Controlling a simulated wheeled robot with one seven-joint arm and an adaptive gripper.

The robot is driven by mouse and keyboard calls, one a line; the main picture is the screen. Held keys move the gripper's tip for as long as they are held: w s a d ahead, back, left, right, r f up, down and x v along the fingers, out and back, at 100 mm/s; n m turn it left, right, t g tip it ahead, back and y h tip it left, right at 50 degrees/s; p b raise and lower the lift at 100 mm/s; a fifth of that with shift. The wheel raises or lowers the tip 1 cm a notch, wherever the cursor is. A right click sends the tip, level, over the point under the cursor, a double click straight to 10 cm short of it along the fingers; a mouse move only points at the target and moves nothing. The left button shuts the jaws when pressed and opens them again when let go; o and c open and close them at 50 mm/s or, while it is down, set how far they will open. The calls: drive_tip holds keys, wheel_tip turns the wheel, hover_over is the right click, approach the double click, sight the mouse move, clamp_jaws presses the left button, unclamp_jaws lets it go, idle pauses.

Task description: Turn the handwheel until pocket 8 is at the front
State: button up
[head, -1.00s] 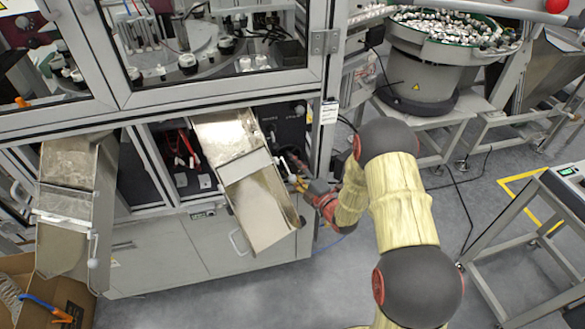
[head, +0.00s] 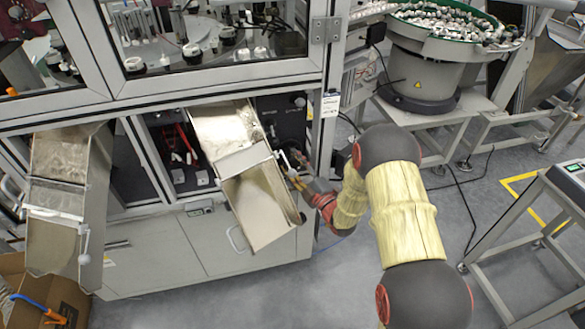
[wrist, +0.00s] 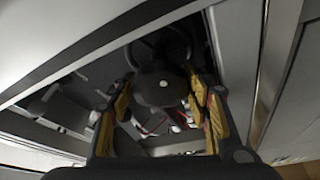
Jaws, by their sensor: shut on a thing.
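My gripper (wrist: 163,104) has its two yellow-padded fingers on either side of a dark round knob or hub with a light centre spot. It is shut on this part of the handwheel (wrist: 164,85). A dark curved rim shows behind it. In the head view my gripper (head: 294,181) reaches in beside the right metal chute, under the machine's window, and the wheel cannot be made out there. The rotary dial (head: 172,62) with black and white parts is partly visible behind the window. Its pocket numbers cannot be read, so I cannot tell which pocket is at the front.
The right chute (head: 258,205) slopes down close to my gripper. A left chute (head: 58,190) ends above a cardboard box (head: 65,300). A door post (head: 322,130) stands close to my arm. A bowl feeder (head: 425,70) is at the back right, a table frame (head: 530,230) at the right.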

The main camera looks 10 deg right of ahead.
drive_tip(key=shift+f, duration=0.1)
drive_tip(key=o, duration=0.9)
drive_tip(key=shift+c, duration=0.2)
drive_tip(key=v, duration=1.2)
drive_tip(key=shift+o, duration=0.4)
